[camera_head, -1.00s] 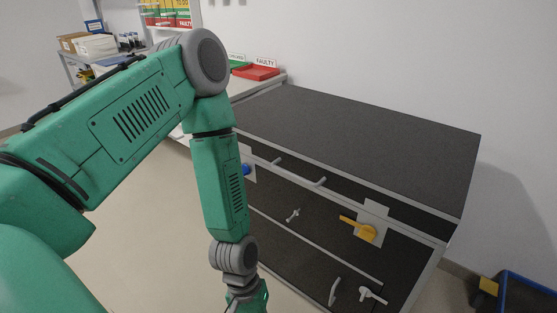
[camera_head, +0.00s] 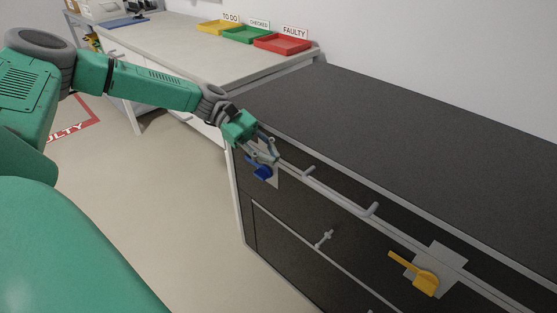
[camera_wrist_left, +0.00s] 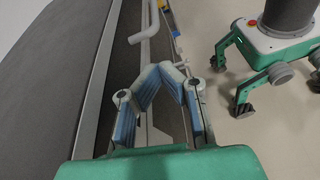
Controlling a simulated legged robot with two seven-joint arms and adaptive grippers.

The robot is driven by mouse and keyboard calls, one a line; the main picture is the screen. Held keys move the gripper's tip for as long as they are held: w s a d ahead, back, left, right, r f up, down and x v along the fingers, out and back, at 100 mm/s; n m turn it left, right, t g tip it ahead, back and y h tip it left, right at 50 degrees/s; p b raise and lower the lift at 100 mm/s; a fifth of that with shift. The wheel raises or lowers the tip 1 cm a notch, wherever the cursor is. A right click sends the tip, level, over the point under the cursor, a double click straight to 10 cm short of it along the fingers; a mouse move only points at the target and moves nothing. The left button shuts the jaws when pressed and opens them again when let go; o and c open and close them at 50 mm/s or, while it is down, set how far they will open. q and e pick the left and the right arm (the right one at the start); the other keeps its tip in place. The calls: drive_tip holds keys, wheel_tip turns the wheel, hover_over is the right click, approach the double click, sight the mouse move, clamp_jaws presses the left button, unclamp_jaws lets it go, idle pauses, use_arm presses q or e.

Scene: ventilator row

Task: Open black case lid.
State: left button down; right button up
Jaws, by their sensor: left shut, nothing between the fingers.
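The black case (camera_head: 300,250) stands on the right in the head view, with its dark flat lid (camera_head: 400,130) down. A grey bar handle (camera_head: 340,193) runs along its upper front edge and also shows in the left wrist view (camera_wrist_left: 148,30). A blue latch (camera_head: 262,172) hangs at the left end of the front; a yellow latch (camera_head: 425,281) sits further right, its lever sideways. My left gripper (camera_head: 275,158) is shut and empty, at the upper front edge just above the blue latch. In the left wrist view its fingertips (camera_wrist_left: 160,75) meet. Contact with the case is unclear.
A bench (camera_head: 180,45) behind carries yellow, green and red trays (camera_head: 283,43) with signs. A small grey T-handle (camera_head: 324,239) sticks out lower on the case front. The floor (camera_head: 160,180) left of the case is open.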

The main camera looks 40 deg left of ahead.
use_arm(q)
drive_tip(key=b+x, duration=0.2)
drive_tip(key=x, duration=0.6)
drive_tip(key=shift+d, duration=0.15)
